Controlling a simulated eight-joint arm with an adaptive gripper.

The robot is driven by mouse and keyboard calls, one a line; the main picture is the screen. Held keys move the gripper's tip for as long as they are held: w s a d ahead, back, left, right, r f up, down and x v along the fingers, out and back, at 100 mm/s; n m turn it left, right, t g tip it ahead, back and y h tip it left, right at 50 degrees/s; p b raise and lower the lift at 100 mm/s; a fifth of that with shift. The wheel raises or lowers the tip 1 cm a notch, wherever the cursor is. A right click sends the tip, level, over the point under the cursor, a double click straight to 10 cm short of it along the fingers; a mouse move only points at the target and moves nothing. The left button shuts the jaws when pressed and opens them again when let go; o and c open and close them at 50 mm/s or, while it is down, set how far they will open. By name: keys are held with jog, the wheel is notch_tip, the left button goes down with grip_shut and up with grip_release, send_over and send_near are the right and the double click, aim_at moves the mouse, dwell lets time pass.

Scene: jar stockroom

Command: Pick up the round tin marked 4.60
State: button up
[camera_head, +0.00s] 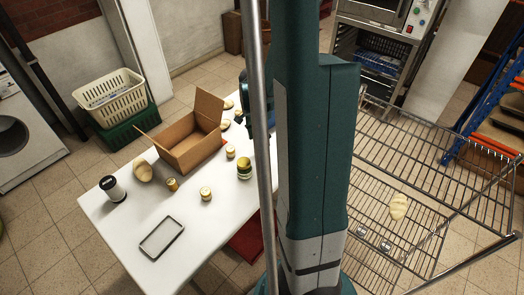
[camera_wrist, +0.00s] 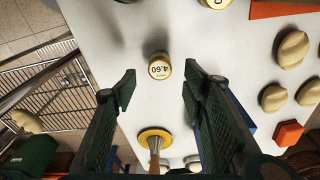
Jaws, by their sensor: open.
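The round tin marked 4.60 (camera_wrist: 160,66) stands on the white table in the wrist view, pale lid up, its label reading upside down. My gripper (camera_wrist: 159,80) is open, with one dark green finger on each side of the picture. The tin shows in the gap between the fingertips, a little beyond them, and neither finger visibly touches it. In the head view several small round tins stand on the table, one of them near the middle (camera_head: 206,193); their labels are too small to read there. My column hides part of that table.
In the head view an open cardboard box (camera_head: 190,150) and a dark tray (camera_head: 161,238) are on the table.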

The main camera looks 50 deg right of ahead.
aim_at(262, 146)
dwell(0.3)
jog(key=shift+d+f+b, duration=0.15)
jog(key=shift+f+b, duration=0.15)
jog(key=shift+f, duration=0.95)
jog(key=shift+f, duration=0.15)
jog(key=shift+s+d+f+b, duration=0.1)
jog(key=shift+f+b, duration=0.15)
jog(key=shift+f, duration=0.55)
jog(key=shift+w+d+f+b, duration=0.15)
jog(key=shift+f+b, duration=0.15)
jog(key=shift+f, duration=0.55)
jog(key=shift+s+d+f+b, duration=0.15)
jog(key=shift+f+b, duration=0.1)
jog(key=shift+f, duration=0.55)
jog(key=c, duration=1)
